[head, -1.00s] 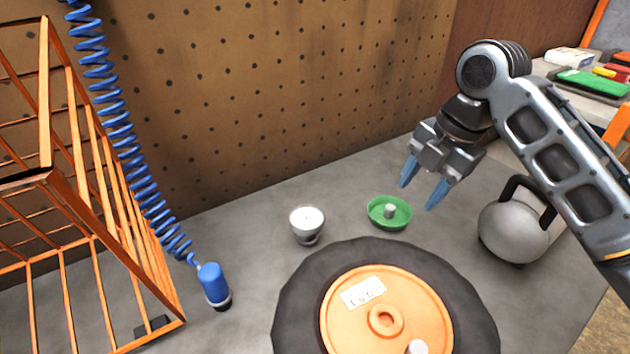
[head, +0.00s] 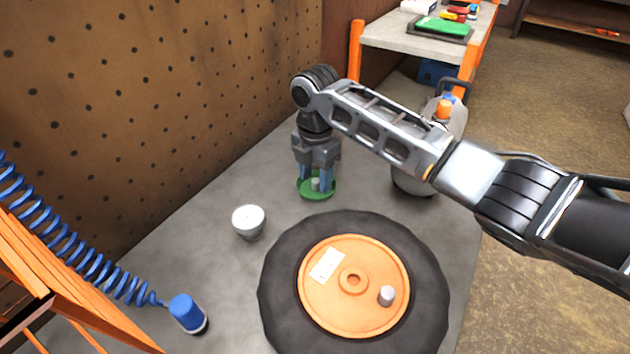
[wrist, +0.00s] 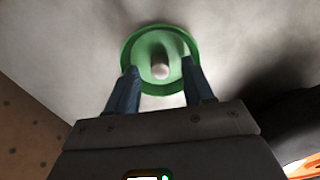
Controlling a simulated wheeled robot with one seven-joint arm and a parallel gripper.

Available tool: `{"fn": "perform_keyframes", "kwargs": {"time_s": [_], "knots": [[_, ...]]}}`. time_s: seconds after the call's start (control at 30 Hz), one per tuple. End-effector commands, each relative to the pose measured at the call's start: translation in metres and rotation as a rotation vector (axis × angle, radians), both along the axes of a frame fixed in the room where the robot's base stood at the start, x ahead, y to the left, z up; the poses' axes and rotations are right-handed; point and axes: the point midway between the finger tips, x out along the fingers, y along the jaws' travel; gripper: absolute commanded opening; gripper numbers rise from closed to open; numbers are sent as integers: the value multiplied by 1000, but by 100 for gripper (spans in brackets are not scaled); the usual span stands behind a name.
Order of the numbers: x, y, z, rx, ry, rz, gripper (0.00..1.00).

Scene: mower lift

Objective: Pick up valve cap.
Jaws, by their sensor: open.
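The valve cap, a small pale grey cylinder (head: 315,184), stands in a shallow green dish (head: 317,197) on the grey bench. In the wrist view the cap (wrist: 160,70) shows as a pale round-ended peg inside the green dish (wrist: 150,40). My gripper (head: 316,177) points down over the dish, with its blue fingers open on either side of the cap. In the wrist view the fingertips (wrist: 160,74) reach over the dish, with the cap between them. I cannot tell whether either finger touches the cap.
A black tyre on an orange hub (head: 335,310) lies in front of the dish, with a small grey peg (head: 386,295) on the hub. A white cup (head: 248,222) stands left. A blue hose end (head: 187,313) lies front left.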

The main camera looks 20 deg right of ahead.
Motion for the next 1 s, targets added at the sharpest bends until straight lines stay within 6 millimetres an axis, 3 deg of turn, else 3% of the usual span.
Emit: {"fn": "perform_keyframes", "kwargs": {"time_s": [0.27,0.8,1.0], "knots": [[0,0,-5,-1,0,1,52],[0,0,-5,-1,0,1,2],[0,0,-4,-1,0,1,0]]}}
